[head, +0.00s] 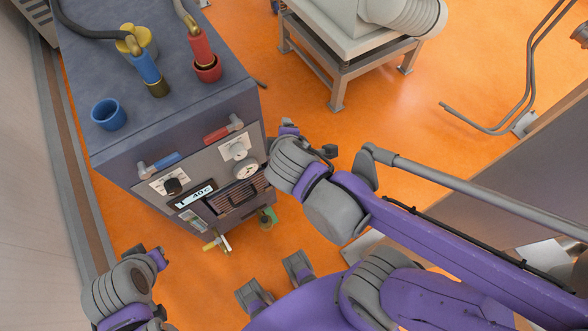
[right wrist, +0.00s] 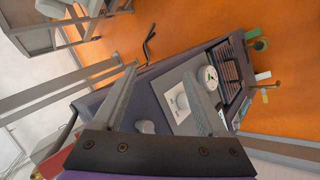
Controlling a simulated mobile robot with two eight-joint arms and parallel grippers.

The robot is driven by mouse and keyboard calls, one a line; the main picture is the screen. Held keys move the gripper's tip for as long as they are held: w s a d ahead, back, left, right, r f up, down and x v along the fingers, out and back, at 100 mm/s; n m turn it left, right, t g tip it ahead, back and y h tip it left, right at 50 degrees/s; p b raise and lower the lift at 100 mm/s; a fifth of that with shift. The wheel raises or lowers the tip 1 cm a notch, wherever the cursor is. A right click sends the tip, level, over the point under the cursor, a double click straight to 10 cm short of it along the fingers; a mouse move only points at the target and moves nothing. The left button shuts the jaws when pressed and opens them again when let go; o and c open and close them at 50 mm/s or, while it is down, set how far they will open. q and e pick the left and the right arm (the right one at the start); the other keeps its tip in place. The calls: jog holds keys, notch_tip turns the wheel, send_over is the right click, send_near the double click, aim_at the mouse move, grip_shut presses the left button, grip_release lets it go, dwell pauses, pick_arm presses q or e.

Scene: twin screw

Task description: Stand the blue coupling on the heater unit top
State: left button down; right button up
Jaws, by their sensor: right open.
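The blue coupling (head: 146,68) is at the end of a dark hose, with a brass-coloured tip. In the head view it is over the far left part of the heater unit top (head: 165,105), tilted in the picture, in front of a yellow cup (head: 146,36). I cannot tell whether it touches the top. My right gripper (head: 309,142) is by the unit's front right edge, away from the coupling. In the right wrist view its fingers (right wrist: 160,78) are apart with nothing between them. My left gripper (head: 157,257) is low at the lower left, its fingers unclear.
A blue cup (head: 108,115) stands near the top's left edge. A red coupling (head: 201,48) with a hose stands in a red cup (head: 208,70). Valve handles, dials and a display (head: 196,193) are on the front. A grey machine stand (head: 340,60) is at the back.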

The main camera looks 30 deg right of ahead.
jog(key=s+a+f+m+g+y, duration=0.2)
jog(key=s+f+m+y, duration=0.1)
jog(key=s+m, duration=0.4)
jog(key=f+m, duration=0.1)
jog(key=m, duration=0.2)
jog(key=shift+s+f+m+g+y, duration=0.15)
jog(key=shift+s+m+g+y, duration=0.1)
jog(key=shift+m+g+y, duration=0.15)
jog(key=shift+w+r+p, duration=0.2)
jog(key=shift+r+p, duration=0.3)
jog(key=shift+r, duration=0.1)
jog(key=shift+w+r+p, duration=0.15)
jog(key=shift+r+p, duration=0.35)
jog(key=shift+r, duration=0.1)
